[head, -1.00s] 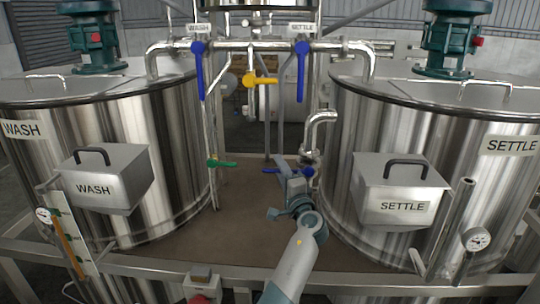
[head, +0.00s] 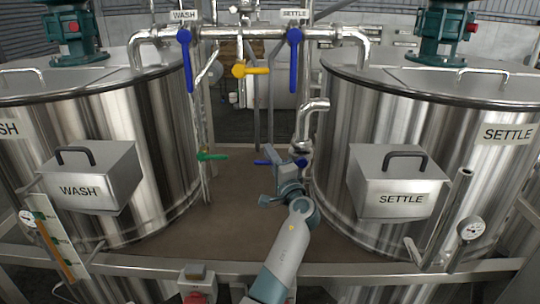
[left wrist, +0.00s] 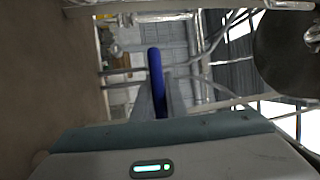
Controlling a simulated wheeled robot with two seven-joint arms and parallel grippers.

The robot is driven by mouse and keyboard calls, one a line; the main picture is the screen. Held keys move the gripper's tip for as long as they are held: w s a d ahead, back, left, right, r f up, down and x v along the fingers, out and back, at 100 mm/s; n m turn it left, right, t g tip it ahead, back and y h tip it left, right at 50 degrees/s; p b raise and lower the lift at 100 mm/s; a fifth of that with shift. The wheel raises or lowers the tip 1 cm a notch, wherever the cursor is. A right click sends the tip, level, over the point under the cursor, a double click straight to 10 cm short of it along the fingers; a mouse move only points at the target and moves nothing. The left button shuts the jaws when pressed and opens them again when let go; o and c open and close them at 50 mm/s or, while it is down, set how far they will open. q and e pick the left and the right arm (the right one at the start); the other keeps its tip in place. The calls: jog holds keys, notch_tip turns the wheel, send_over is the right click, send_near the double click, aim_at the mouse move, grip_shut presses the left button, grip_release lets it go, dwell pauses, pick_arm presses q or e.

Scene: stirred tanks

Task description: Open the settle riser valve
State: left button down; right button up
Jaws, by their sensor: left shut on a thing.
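The riser pipe (head: 313,106) by the SETTLE tank bends down to a low valve with a blue lever (head: 262,162), which points left, roughly level. My left gripper (head: 280,159) is at this lever, and its fingers partly hide the lever and valve body. In the left wrist view the blue lever (left wrist: 155,68) stands between the two fingers (left wrist: 158,100), which are shut on it. My right gripper is not in view.
The SETTLE tank (head: 450,130) stands right and the WASH tank (head: 110,120) left. A green lever (head: 211,156) sits low left. The overhead pipe carries blue levers (head: 294,60) (head: 187,60) hanging down and a yellow lever (head: 252,72). A railing (head: 350,269) crosses in front.

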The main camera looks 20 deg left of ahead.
pick_arm(q)
jog(key=shift+w+d+r+m+t+h+b, duration=0.1)
jog(key=shift+d+r+m+t+h+b, duration=0.15)
jog(key=shift+r+m+t, duration=0.9)
jog(key=shift+w+d+r+m+t+h+b, duration=0.15)
jog(key=shift+d+r+m+h, duration=0.4)
jog(key=shift+m, duration=1.3)
jog(key=shift+w+d+r+m+t+h+b, duration=0.2)
jog(key=shift+r+m+t, duration=0.5)
jog(key=shift+r+m, duration=0.6)
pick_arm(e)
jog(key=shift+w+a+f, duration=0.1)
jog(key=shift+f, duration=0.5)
pick_arm(q)
jog(key=shift+s+f, duration=0.15)
jog(key=c, duration=1.9)
grip_release()
jog(key=shift+o, duration=0.7)
jog(key=shift+f, duration=0.1)
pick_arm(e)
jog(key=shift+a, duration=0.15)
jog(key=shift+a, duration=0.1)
